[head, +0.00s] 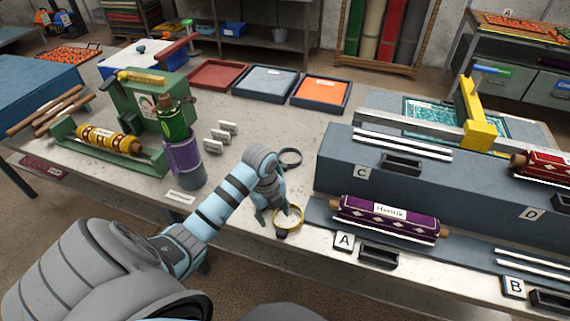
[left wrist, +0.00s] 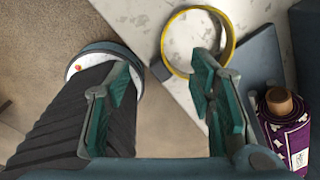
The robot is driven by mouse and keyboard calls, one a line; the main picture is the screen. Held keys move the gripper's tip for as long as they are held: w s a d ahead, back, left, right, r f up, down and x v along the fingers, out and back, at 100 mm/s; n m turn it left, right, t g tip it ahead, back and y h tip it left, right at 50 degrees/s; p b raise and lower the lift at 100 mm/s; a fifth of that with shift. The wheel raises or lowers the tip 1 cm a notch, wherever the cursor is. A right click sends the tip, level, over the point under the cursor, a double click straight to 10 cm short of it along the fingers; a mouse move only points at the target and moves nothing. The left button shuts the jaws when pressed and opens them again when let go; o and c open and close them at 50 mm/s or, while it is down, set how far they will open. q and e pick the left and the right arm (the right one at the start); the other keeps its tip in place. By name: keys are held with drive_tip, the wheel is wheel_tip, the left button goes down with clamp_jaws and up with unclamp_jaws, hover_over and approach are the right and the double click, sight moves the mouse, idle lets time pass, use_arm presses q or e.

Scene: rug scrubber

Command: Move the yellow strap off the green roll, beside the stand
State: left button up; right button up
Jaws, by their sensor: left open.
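The yellow strap (head: 299,216) is a ring with a dark buckle, at the table's front edge left of cradle A. It also shows in the left wrist view (left wrist: 168,47). No roll is inside it. My left gripper (head: 278,212) is open and empty, right at the strap; in the left wrist view (left wrist: 160,70) its right fingertip overlaps the ring, and I cannot tell whether they touch. Which part is the stand is unclear. My right gripper is out of view.
A dark ring (head: 291,157) lies behind my gripper. A purple roll (head: 388,217) labelled Henrik rests at A; a red roll (head: 548,165) is near D. A yellow patterned roll (head: 105,140) sits on the green machine. Free tabletop lies between the cylinder and the grey block (head: 440,176).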

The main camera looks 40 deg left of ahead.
sight(276, 229)
use_arm(q)
drive_tip(key=f, duration=0.6)
drive_tip(key=shift+w+f, duration=0.35)
drive_tip(key=shift+w, duration=0.05)
drive_tip(key=shift+r, duration=0.1)
clamp_jaws()
